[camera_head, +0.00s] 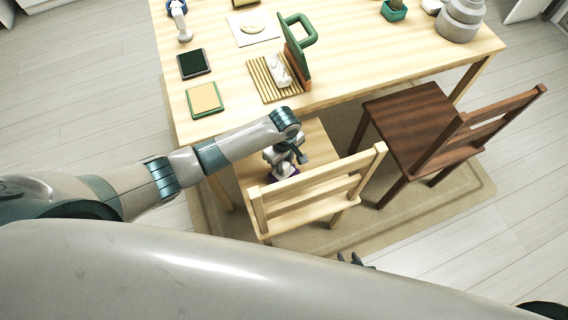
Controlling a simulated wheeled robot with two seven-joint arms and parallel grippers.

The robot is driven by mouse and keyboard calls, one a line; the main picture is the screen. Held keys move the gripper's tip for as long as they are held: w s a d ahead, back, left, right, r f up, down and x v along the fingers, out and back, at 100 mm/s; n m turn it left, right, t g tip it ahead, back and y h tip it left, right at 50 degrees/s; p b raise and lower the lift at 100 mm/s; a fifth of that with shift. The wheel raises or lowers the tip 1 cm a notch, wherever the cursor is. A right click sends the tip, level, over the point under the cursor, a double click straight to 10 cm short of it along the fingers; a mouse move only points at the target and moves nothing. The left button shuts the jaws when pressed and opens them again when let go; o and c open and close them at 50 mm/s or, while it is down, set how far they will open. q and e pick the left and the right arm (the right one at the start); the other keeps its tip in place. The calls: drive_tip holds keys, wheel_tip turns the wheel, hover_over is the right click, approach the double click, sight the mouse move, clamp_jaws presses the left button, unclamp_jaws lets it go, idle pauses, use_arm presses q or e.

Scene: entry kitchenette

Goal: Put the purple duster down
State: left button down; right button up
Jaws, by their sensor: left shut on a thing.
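My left gripper (287,168) reaches down over the seat of the light wooden chair (316,140). It is shut on the purple duster (283,178), of which only a small dark purple part shows below the gripper. The wrist and the chair's backrest hide much of the duster, and I cannot tell whether it touches the seat. Dark tips of my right gripper (355,260) show at the edge of my body, below the chair; their opening cannot be made out.
The light wooden table (347,62) stands beyond the chair, with a slatted rack (262,80), a green-framed board (204,99) and a dark tablet (194,64) on it. A dark brown chair (412,115) stands to the right. A beige rug (400,218) lies below.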

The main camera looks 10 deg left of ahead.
use_arm(q)
drive_tip(key=shift+f, duration=0.2)
use_arm(e)
drive_tip(key=shift+w+a+r+t, duration=0.25)
drive_tip(key=shift+a+r+t, duration=0.05)
drive_tip(key=shift+a+r, duration=0.2)
use_arm(q)
drive_tip(key=shift+f, duration=0.3)
drive_tip(key=c, duration=1.4)
unclamp_jaws()
use_arm(e)
drive_tip(key=shift+d, duration=0.1)
drive_tip(key=shift+f, duration=0.15)
use_arm(q)
drive_tip(key=shift+f+b, duration=0.1)
drive_tip(key=shift+b, duration=0.35)
wheel_tip(320, 180, up, 18)
drive_tip(key=shift+a+f, duration=0.15)
use_arm(e)
drive_tip(key=shift+s+d+f, duration=0.3)
drive_tip(key=shift+s+d, duration=0.05)
use_arm(q)
drive_tip(key=shift+s, duration=0.1)
use_arm(e)
drive_tip(key=shift+w, duration=0.1)
